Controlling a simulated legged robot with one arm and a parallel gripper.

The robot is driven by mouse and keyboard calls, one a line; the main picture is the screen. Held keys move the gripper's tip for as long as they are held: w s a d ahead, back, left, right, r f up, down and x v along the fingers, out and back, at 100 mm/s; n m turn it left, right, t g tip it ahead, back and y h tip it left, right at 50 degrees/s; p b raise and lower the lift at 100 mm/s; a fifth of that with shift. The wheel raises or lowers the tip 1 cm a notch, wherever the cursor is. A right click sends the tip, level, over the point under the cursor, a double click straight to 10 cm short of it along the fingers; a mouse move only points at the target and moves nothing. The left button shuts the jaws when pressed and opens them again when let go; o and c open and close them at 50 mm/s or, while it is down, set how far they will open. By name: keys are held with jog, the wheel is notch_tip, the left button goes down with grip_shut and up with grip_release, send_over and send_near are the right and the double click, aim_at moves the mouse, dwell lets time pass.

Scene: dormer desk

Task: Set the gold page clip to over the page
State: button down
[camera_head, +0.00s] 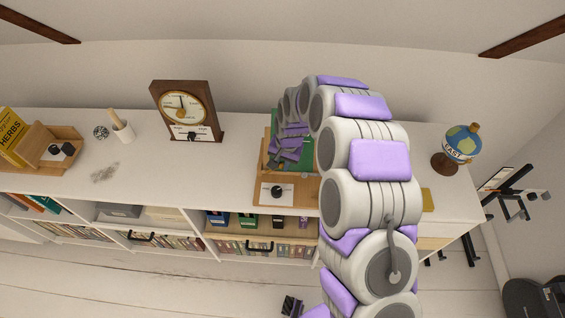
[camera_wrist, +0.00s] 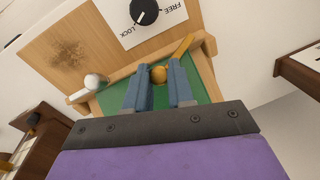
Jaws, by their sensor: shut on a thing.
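In the wrist view, my gripper (camera_wrist: 160,70) reaches over the green face of a wooden stand. Its two blue-grey fingers are closed around a round gold knob (camera_wrist: 158,74), which seems to be part of the gold page clip. A gold bar (camera_wrist: 184,46) shows just beyond the right finger; I cannot tell whether it joins the knob. The green face (camera_wrist: 116,93) lies behind the fingers, and I cannot make out a separate page on it. In the head view, the stand's green part (camera_head: 268,150) is partly hidden by my gripper and arm.
A dial marked LOCK and FREE (camera_wrist: 145,12) is on the stand's wooden base, with a white peg (camera_wrist: 95,82) beside the green face. On the white shelf top stand a clock (camera_head: 186,110), a cup (camera_head: 122,130) and a globe (camera_head: 457,148).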

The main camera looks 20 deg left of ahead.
jog(key=shift+w+a+r+n+h+p, duration=0.15)
jog(key=shift+a+r+n+h+p, duration=0.15)
jog(key=shift+n+h+p, duration=0.15)
jog(key=n, duration=0.1)
jog(key=a+n+h+p, duration=0.1)
jog(key=n+h+p, duration=0.1)
jog(key=shift+w+a+r+t, duration=0.3)
jog(key=shift+a, duration=0.05)
jog(key=a+n+t+h, duration=0.1)
jog(key=a+n+h, duration=0.1)
jog(key=n, duration=0.1)
jog(key=shift+a+r, duration=0.15)
jog(key=shift+s+a+n+t+h, duration=0.1)
jog(key=shift+a+n+t+h, duration=0.3)
jog(key=shift+n, duration=0.35)
jog(key=shift+s+a+n+t+h, duration=0.1)
jog(key=shift+a+n+t+h, duration=0.25)
jog(key=shift+n, duration=0.35)
jog(key=c, duration=1)
grip_release()
jog(key=shift+a, duration=0.15)
